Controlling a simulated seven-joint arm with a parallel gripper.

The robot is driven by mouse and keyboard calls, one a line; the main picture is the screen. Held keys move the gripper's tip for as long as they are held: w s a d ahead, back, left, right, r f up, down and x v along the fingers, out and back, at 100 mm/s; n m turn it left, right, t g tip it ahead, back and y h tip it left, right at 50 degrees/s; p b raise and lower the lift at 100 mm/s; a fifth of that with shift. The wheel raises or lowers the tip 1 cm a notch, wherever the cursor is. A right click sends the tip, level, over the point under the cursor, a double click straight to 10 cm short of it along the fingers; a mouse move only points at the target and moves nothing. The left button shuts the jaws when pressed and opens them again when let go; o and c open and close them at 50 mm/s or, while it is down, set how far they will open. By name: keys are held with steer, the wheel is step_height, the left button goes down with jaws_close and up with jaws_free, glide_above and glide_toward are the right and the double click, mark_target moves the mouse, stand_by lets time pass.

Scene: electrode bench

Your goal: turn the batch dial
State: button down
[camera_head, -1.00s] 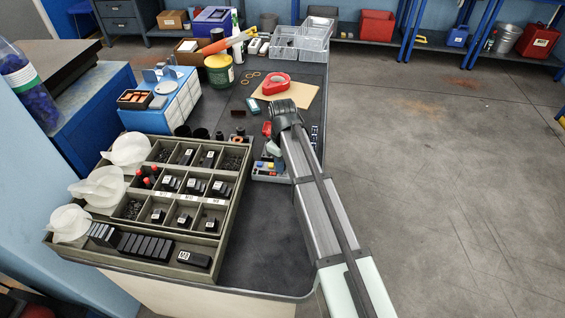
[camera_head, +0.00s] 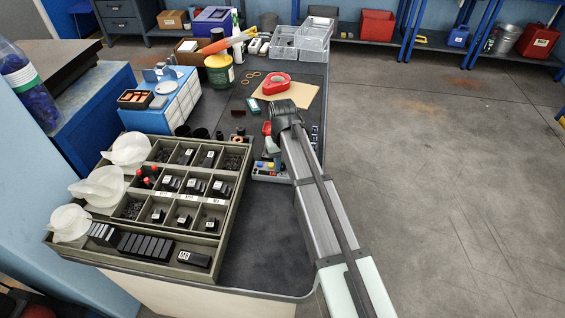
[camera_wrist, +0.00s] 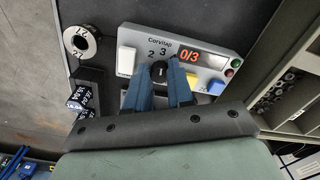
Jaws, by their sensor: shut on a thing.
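The batch dial (camera_wrist: 160,72) is a dark round knob on a light grey panel (camera_wrist: 128,37), with the printed numbers 2 and 3 by its upper edge. My gripper (camera_wrist: 163,75) has its two blue fingers on either side of the dial and is shut on it. The fingers hide part of the dial and any lower marks. The panel's display (camera_wrist: 189,56) reads 0/3 in red. In the head view the panel (camera_head: 264,176) lies right of the parts tray, and my wrist covers part of it.
A white key (camera_wrist: 126,61), a blue key (camera_wrist: 215,87) and a yellow key (camera_wrist: 191,79) sit near the dial. A labelled ring (camera_wrist: 82,41) and small dark blocks (camera_wrist: 80,98) lie left of the panel. The compartment tray (camera_head: 226,218) stands close by.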

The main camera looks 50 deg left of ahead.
steer(key=shift+m, duration=0.4)
steer(key=c, duration=1)
jaws_free()
